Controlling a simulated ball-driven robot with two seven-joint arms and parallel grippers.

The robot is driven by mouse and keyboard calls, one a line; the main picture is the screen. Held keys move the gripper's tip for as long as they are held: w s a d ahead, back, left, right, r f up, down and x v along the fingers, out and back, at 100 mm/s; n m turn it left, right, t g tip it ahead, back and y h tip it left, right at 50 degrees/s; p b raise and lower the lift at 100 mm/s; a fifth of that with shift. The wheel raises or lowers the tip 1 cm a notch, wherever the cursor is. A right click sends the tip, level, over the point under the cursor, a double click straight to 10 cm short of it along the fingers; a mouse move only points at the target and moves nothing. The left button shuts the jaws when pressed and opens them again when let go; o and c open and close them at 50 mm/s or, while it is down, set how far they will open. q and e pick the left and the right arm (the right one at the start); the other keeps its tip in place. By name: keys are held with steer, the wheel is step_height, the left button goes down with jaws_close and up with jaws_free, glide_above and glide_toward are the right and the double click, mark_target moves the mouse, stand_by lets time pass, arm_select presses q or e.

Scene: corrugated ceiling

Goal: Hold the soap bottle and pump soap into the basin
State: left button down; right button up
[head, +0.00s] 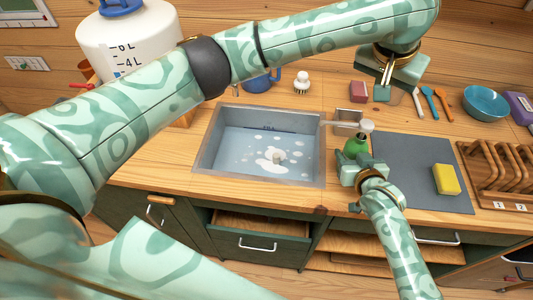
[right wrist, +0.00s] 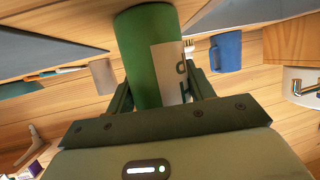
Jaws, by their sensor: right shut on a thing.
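The green soap bottle (head: 356,143) stands upright at the right edge of the basin (head: 210,165), with a pale pump head (head: 367,125) on top. A pale spout reaches left from it towards the basin rim. My right gripper (head: 357,160) is shut around the bottle's body. In the right wrist view the green bottle (right wrist: 152,60), with a pale label, sits between the fingers. My left gripper (head: 386,78) is above and behind the bottle, apart from it, fingers downward; its opening is unclear. White foam-like patches and a small grey piece show in the basin.
A grey mat (head: 415,165) with a yellow sponge (head: 446,179) lies right of the bottle, beside a wooden rack (head: 490,170). A blue mug (head: 257,84), a brush (head: 302,83) and a blue bowl (head: 486,103) stand behind. A white tank (head: 130,40) is at left.

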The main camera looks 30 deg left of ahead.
steer(key=o, duration=1.2)
steer(key=shift+c, duration=0.2)
steer(key=v, duration=1.2)
